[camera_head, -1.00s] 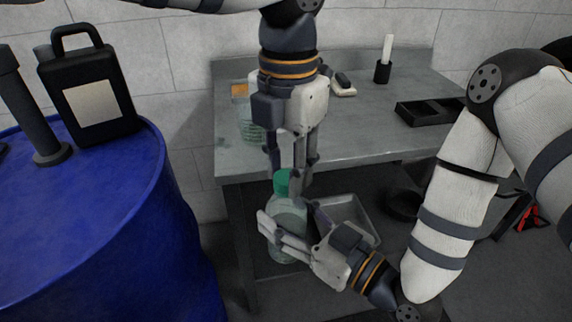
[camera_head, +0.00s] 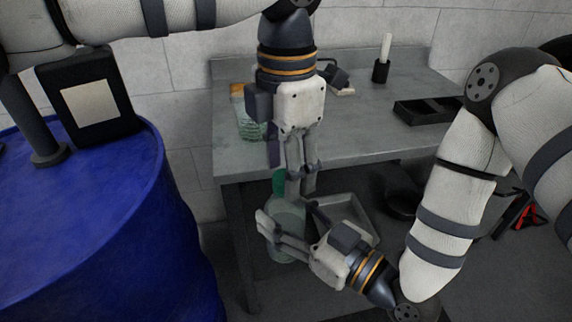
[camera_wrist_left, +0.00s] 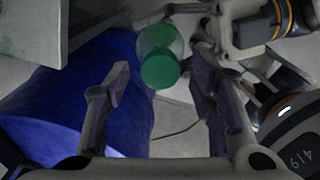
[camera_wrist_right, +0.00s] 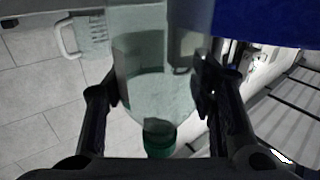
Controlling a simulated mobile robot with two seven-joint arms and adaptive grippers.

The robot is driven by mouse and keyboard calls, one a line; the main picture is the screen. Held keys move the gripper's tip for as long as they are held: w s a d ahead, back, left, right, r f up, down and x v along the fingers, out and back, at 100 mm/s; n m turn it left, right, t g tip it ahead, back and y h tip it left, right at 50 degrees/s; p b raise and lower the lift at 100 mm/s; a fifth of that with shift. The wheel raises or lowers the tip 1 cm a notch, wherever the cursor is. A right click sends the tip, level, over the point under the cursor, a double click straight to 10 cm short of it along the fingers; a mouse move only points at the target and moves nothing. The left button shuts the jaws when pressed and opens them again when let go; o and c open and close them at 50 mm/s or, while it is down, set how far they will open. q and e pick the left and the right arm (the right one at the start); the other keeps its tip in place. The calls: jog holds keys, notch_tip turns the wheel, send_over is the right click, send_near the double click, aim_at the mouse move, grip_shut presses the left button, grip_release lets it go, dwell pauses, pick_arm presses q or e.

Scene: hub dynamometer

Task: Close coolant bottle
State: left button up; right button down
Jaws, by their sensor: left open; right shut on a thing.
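The clear coolant bottle (camera_head: 286,222) stands roughly upright below the front edge of the table, with a green cap (camera_head: 279,184) at its top. My right gripper (camera_head: 284,232) is shut on the bottle's body. The right wrist view shows the clear body (camera_wrist_right: 160,95) between its fingers, with the green cap (camera_wrist_right: 160,140) near the bottom. My left gripper (camera_head: 290,184) points down over the bottle, open. In the left wrist view, the green cap (camera_wrist_left: 160,69) lies between its spread fingers, with visible gaps on both sides. How tightly the cap sits cannot be told.
A grey table (camera_head: 350,140) stands behind, holding a clear container (camera_head: 248,124), a black tray (camera_head: 425,110) and a black cup with a white stick (camera_head: 381,70). A blue drum (camera_head: 90,220) at left carries a black jug (camera_head: 88,100). A grey tray (camera_head: 347,212) is behind the bottle.

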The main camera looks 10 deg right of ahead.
pick_arm(q)
notch_tip(320, 180, up, 4)
jog(key=shift+r, duration=0.1)
jog(key=shift+c, duration=0.4)
